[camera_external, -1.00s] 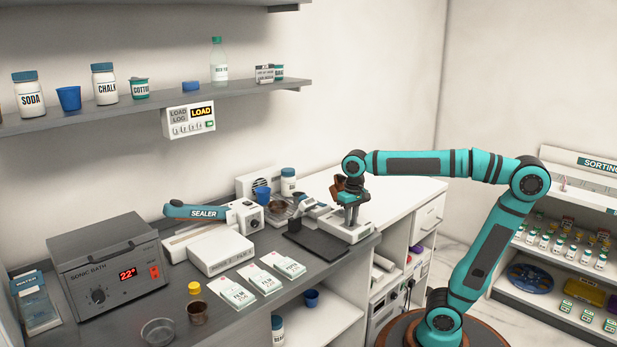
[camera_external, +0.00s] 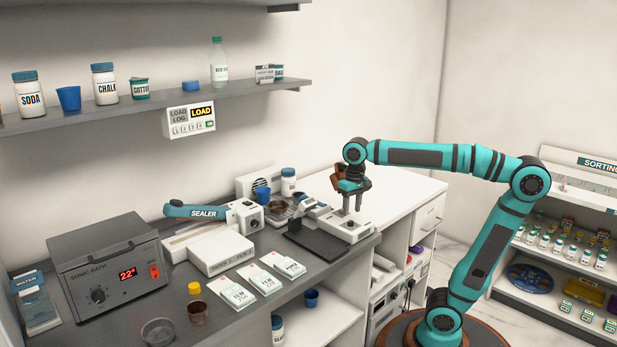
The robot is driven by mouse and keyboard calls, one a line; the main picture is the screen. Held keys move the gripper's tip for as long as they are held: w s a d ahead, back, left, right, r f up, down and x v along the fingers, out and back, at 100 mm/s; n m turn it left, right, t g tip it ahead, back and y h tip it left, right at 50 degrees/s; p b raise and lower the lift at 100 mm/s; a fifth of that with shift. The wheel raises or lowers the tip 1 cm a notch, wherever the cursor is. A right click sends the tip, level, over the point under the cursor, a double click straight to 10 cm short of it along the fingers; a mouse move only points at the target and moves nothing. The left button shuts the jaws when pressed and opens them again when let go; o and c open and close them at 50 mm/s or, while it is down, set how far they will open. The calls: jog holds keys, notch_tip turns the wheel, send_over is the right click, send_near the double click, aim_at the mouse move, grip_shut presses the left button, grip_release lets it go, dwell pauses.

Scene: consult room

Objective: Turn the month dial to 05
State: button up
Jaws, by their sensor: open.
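My gripper (camera_external: 352,208) points down over a low white device (camera_external: 334,229) near the right end of the dark grey counter. Its two grey fingers are apart, with nothing seen between them. The fingertips are just above or at the top of the device; I cannot tell if they touch it. A small dark round spot, possibly a dial (camera_external: 350,226), shows on the device's top below the fingers. No month number can be read at this size.
A dark flat pad (camera_external: 312,240) lies left of the device. The sealer (camera_external: 205,212), white cards (camera_external: 262,279) and sonic bath (camera_external: 108,268) stand farther left. The white worktop (camera_external: 408,190) to the right is clear.

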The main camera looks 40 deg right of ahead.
aim_at(352, 221)
notch_tip(352, 221, up, 13)
jog(key=shift+d, duration=0.3)
jog(key=shift+f, duration=0.1)
dwell(0.4)
